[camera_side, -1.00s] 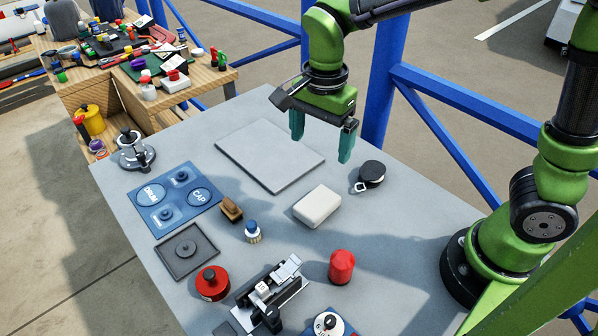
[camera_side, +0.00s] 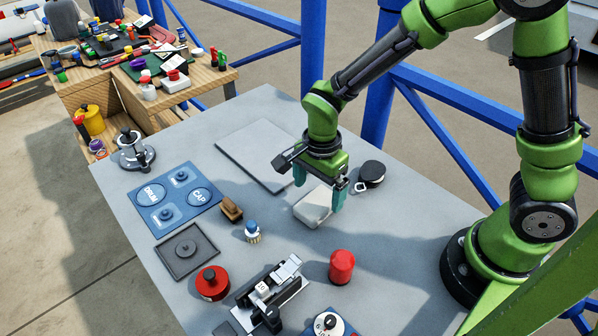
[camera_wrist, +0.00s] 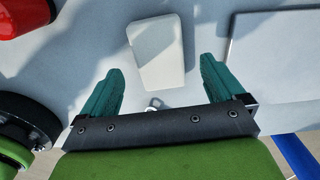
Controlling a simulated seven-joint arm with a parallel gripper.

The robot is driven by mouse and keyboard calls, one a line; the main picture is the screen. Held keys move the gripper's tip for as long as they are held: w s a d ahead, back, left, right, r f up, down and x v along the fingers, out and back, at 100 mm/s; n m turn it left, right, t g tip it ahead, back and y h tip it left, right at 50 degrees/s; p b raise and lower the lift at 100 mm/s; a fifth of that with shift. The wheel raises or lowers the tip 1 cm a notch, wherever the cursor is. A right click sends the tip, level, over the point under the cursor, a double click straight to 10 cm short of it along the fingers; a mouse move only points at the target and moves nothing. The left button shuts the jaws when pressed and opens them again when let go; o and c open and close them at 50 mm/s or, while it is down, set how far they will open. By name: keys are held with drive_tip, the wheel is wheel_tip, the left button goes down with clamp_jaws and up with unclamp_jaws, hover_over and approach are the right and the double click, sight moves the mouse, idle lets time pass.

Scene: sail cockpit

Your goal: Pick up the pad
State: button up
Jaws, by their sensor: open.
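The pad is likely the white rounded block (camera_side: 313,208), lying flat on the grey table. In the wrist view the white block (camera_wrist: 156,50) lies ahead of and between the fingers. My gripper (camera_side: 319,195) is over the block in the side view, its teal fingers apart on either side, one finger partly covering the block's right end. In the wrist view my gripper (camera_wrist: 158,82) is open and empty. Whether the fingertips reach down to the block's level cannot be told.
A black tape measure (camera_side: 372,174) lies close right of the block. A flat grey plate (camera_side: 245,150) is behind it. Blue railings run behind the table.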

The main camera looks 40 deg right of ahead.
sight(317, 202)
drive_tip(key=shift+f, duration=2)
drive_tip(key=c, duration=1.1)
